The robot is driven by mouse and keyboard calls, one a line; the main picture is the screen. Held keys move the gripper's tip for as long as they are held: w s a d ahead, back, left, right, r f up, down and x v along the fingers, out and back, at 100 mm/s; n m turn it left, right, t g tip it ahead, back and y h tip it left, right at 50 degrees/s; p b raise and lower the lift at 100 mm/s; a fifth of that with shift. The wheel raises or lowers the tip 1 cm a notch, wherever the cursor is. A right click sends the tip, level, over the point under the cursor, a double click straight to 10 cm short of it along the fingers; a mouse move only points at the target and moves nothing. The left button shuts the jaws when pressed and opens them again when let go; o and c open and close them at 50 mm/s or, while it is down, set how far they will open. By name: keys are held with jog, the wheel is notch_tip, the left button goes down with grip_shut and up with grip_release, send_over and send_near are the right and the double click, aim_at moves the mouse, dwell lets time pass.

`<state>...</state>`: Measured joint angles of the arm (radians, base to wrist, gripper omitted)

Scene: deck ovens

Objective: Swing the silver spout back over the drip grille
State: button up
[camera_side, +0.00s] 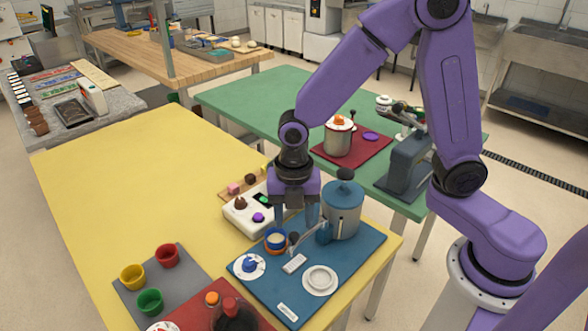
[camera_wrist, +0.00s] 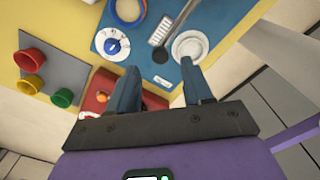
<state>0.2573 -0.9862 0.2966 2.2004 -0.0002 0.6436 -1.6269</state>
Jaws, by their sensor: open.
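The silver spout (camera_side: 309,239) reaches out from the blue-lidded grey urn (camera_side: 343,212) on the blue mat (camera_side: 345,262) and ends in a dark knob. In the wrist view the spout (camera_wrist: 179,28) runs slantwise, its knob near the lower end of the white drip grille (camera_wrist: 157,36). The grille also shows in the side view (camera_side: 294,264), below and in front of the spout. I cannot tell how much of the spout overhangs it. My gripper (camera_side: 306,222) is open and empty, fingers pointing down close to the spout.
Coloured cups (camera_side: 150,301) are at left. The yellow table (camera_side: 130,185) is clear at back left.

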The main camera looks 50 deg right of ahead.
notch_tip(320, 180, up, 13)
jog(key=shift+r, duration=0.15)
dwell(0.4)
jog(key=s+d+f+m, duration=0.2)
jog(key=s+d+m, duration=0.3)
jog(key=s+m, duration=0.2)
jog(key=s+d+f+m, duration=0.3)
jog(key=s+d+m, duration=0.2)
jog(key=s, duration=0.6)
jog(key=shift+s+d+f+m, duration=0.3)
jog(key=shift+d+m, duration=0.1)
jog(key=shift+m, duration=0.8)
